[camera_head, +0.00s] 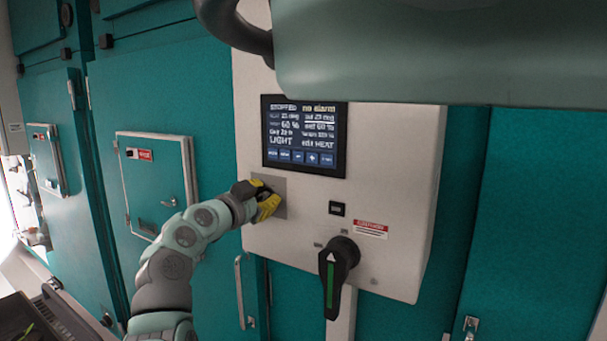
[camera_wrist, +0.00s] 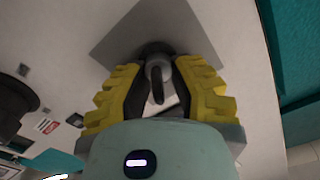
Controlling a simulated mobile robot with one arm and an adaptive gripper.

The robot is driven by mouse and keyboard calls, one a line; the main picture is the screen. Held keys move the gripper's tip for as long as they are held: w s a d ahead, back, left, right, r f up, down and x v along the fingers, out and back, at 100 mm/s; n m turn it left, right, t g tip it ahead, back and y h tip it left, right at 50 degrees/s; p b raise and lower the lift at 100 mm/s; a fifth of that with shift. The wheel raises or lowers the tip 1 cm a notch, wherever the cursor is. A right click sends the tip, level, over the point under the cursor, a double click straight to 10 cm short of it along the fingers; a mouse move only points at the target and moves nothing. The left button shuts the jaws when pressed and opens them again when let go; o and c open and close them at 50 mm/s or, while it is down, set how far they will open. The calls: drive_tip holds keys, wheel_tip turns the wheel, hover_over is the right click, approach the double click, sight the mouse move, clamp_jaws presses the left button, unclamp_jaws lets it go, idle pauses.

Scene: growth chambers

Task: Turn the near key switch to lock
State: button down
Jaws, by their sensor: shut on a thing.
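The near key switch (camera_wrist: 157,72) shows in the wrist view as a round metal barrel with a key, on a grey square plate (camera_wrist: 130,35). My gripper (camera_wrist: 158,85) has its two yellow fingers on either side of the key and is shut on it. In the head view my gripper (camera_head: 266,200) is at the grey plate (camera_head: 280,184) below the screen and hides the key switch. Which way the key points relative to the lock mark cannot be read.
The white control panel (camera_head: 400,140) carries a lit screen (camera_head: 304,136) reading "STOPPED" and "no alarm". A black rotary handle (camera_head: 338,272) with a green stripe sticks out at lower right, below a small black switch (camera_head: 337,208). Teal chamber doors (camera_head: 155,185) lie to the left.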

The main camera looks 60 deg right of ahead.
drive_tip(key=shift+f+b, duration=0.15)
drive_tip(key=shift+b, duration=0.15)
drive_tip(key=n+b, duration=0.1)
drive_tip(key=b, duration=0.2)
drive_tip(key=shift+w+f+n, duration=0.1)
drive_tip(key=shift+f+n, duration=0.05)
drive_tip(key=shift+n, duration=0.15)
drive_tip(key=n+b, duration=0.2)
drive_tip(key=b, duration=0.1)
drive_tip(key=shift+w+n, duration=0.1)
drive_tip(key=shift+n, duration=0.2)
drive_tip(key=n+b, duration=0.2)
drive_tip(key=n, duration=0.1)
drive_tip(key=shift+w+n+b, duration=0.15)
drive_tip(key=shift+n+b, duration=0.15)
drive_tip(key=shift+b, duration=0.05)
drive_tip(key=shift+w+r+n+b, duration=0.15)
drive_tip(key=shift+n+b, duration=0.25)
drive_tip(key=shift+n, duration=1.5)
drive_tip(key=c, duration=1.1)
unclamp_jaws()
drive_tip(key=shift+c, duration=0.2)
drive_tip(key=shift+r, duration=0.1)
